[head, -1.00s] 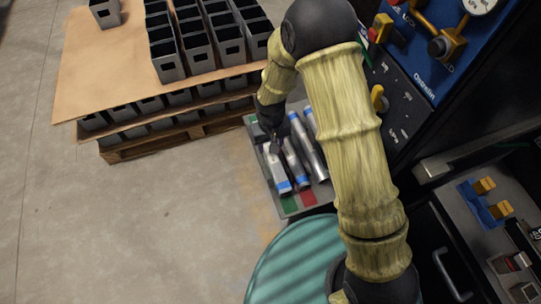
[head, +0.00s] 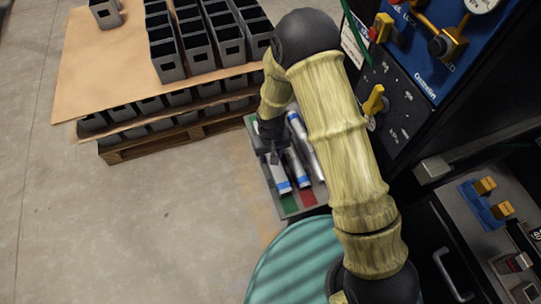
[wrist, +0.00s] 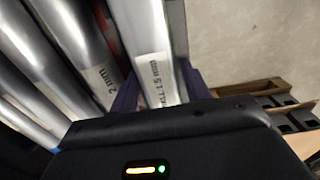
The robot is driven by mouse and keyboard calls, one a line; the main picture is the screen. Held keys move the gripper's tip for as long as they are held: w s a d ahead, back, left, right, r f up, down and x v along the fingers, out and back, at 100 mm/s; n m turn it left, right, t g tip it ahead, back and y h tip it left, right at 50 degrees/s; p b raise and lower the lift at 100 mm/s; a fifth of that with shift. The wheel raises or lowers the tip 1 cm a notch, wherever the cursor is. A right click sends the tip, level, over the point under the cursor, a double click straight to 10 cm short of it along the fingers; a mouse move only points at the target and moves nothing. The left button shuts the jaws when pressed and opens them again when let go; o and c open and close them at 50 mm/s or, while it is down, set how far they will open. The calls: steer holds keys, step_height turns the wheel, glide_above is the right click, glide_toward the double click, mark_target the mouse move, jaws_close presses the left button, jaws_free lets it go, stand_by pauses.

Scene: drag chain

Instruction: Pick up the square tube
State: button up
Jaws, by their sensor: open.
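The square tube (head: 279,178) lies at the left side of a grey tray, a silver bar with a blue band near its near end. In the wrist view the square tube (wrist: 150,35) shows a printed label and runs between the two dark fingers of my gripper (wrist: 160,92). My gripper (head: 274,156) is open over the square tube in the head view, with one finger on each side of it. The fingertips are partly hidden, so I cannot tell whether they touch it. The tube's far end is hidden by my gripper.
Round tubes (head: 306,147) lie close to the right of the square tube in the tray (head: 257,180). The blue control panel (head: 424,45) stands to the right. A teal round surface (head: 300,265) is in front. A pallet of grey boxes (head: 168,65) is behind left.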

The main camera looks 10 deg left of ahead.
jaws_close()
step_height(320, 180, up, 10)
steer(key=shift+r+p, duration=0.1)
steer(key=shift+p, duration=0.35)
stand_by(0.6)
